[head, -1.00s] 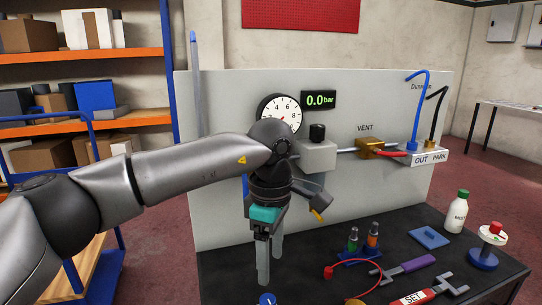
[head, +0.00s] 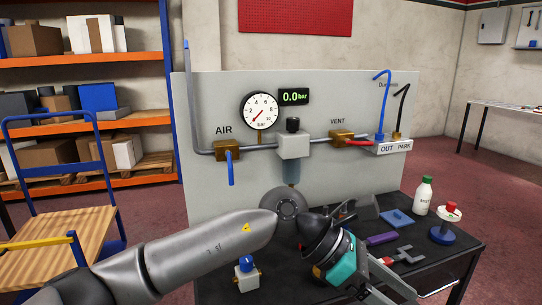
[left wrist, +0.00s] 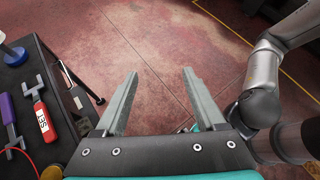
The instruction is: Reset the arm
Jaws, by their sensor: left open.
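My left arm comes in from the left in the head view. Its gripper (head: 398,292) hangs low at the front right of the black table, with the fingers pointing down and right. In the left wrist view the two grey fingers (left wrist: 158,74) are spread apart with nothing between them, over red floor beside the table edge. My right gripper shows in neither view.
A panel with a gauge (head: 260,111) stands behind.

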